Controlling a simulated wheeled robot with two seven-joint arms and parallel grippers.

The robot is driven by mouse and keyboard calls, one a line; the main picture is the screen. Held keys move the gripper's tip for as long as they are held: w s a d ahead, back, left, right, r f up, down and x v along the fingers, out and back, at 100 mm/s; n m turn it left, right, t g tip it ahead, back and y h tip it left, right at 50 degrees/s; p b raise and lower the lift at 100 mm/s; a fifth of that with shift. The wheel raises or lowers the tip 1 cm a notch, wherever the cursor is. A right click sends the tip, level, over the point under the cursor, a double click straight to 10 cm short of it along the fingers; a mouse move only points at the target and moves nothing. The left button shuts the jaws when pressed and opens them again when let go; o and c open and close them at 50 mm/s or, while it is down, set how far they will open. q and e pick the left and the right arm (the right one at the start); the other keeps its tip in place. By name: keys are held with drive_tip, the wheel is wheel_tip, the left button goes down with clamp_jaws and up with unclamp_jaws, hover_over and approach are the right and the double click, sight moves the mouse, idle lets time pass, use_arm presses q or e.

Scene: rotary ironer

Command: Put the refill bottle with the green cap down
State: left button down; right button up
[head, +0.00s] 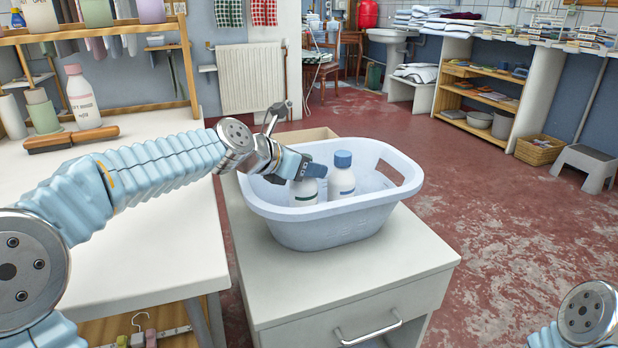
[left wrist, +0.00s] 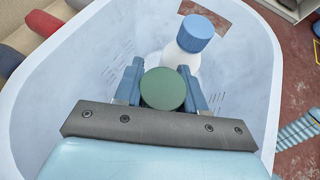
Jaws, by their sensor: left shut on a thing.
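The refill bottle with the green cap shows in the left wrist view by its green cap (left wrist: 163,89), between the fingers of my left gripper (left wrist: 162,88). In the head view its white body (head: 303,192) is inside the pale blue laundry basket (head: 330,228), and my left gripper (head: 312,172) covers its top. The gripper is shut on it. Whether the bottle touches the basket floor is hidden. A white bottle with a blue cap (head: 342,175) stands right beside it in the basket. My right gripper is out of view.
The basket stands on a white drawer cabinet (head: 365,283). A white table (head: 150,240) is at the left, with a pink-capped bottle (head: 82,97) and a brown-topped brush (head: 72,138) on it. The red floor at the right is largely clear.

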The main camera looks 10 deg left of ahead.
use_arm(q)
drive_tip(key=shift+f, duration=0.25)
drive_tip(key=c, duration=0.7)
unclamp_jaws()
drive_tip(key=shift+o, duration=0.2)
drive_tip(key=shift+s+a+r, duration=0.1)
drive_tip(key=shift+s+r, duration=0.05)
drive_tip(key=shift+r, duration=0.1)
drive_tip(key=p+v, duration=0.1)
drive_tip(key=v, duration=1)
drive_tip(key=shift+s, duration=0.3)
drive_tip(key=shift+a, duration=0.1)
